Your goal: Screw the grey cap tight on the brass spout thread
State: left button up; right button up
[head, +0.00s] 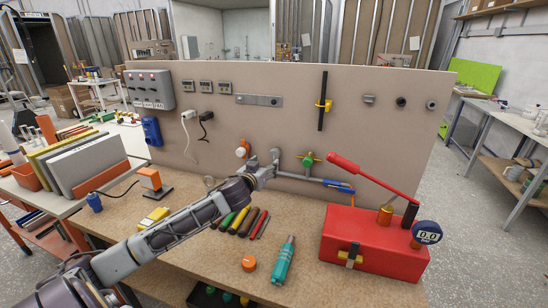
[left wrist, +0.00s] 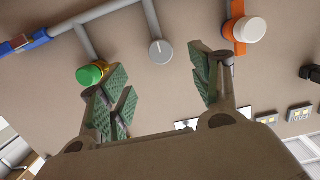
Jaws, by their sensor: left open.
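The grey cap (left wrist: 160,52) is a round disc with a pale line on its face. It sits at the end of a grey pipe on the panel. In the head view the cap (head: 275,154) shows just beyond my left gripper. No brass thread shows at the cap, so I cannot tell how far on it sits. My left gripper (left wrist: 165,88) is open and empty, its green-padded fingers spread. The cap appears between the fingertips but apart from them. The gripper also shows in the head view (head: 266,171). My right gripper is not in view.
A green knob on brass (left wrist: 90,74) and a white knob on an orange fitting (left wrist: 250,30) flank the cap. A red pump box (head: 375,240) with a raised lever stands at right. A teal bottle (head: 284,260) and an orange cap (head: 249,263) lie on the bench.

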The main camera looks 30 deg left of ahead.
aim_at(274, 156)
pick_arm(q)
jog(key=shift+p+x, duration=0.5)
jog(key=shift+x, duration=5.75)
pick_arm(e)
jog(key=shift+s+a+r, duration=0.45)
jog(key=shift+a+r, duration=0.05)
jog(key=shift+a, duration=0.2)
pick_arm(q)
jog(key=shift+a, duration=0.1)
